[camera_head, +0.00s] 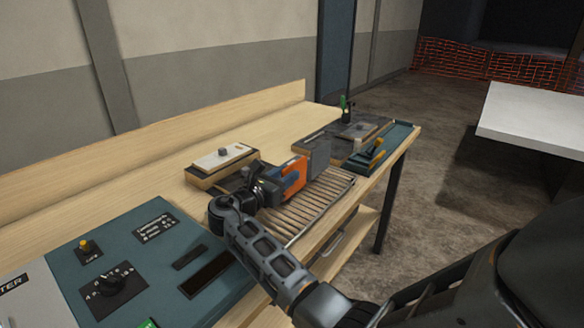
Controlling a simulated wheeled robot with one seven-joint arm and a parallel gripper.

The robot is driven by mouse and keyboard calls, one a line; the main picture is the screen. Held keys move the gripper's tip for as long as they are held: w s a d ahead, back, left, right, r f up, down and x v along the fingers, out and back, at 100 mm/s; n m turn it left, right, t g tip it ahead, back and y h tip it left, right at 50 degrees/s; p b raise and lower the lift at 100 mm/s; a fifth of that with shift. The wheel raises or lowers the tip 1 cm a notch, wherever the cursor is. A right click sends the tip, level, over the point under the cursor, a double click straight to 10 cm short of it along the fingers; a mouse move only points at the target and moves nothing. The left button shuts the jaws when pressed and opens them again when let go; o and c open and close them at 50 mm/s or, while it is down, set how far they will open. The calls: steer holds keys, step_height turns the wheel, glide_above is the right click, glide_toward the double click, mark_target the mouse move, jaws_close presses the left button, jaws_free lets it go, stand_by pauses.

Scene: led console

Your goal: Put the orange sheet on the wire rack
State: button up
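The wire rack (318,208) is a slatted, light-brown frame near the front edge of the wooden bench. My gripper (283,184) is over the rack's left part, with my arm reaching in from the lower right. An orange patch (298,168), which looks like the orange sheet, shows right at the gripper's end, with a blue part beside it. It appears above the rack, partly hidden by the gripper. The fingertips are too small and covered to tell whether they are shut on it.
A pale block (222,158) sits behind the gripper. A teal console (130,262) with knobs fills the bench's near left.

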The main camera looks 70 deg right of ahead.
steer(key=v, duration=0.8)
steer(key=shift+w+a, duration=0.1)
steer(key=shift+a, duration=0.1)
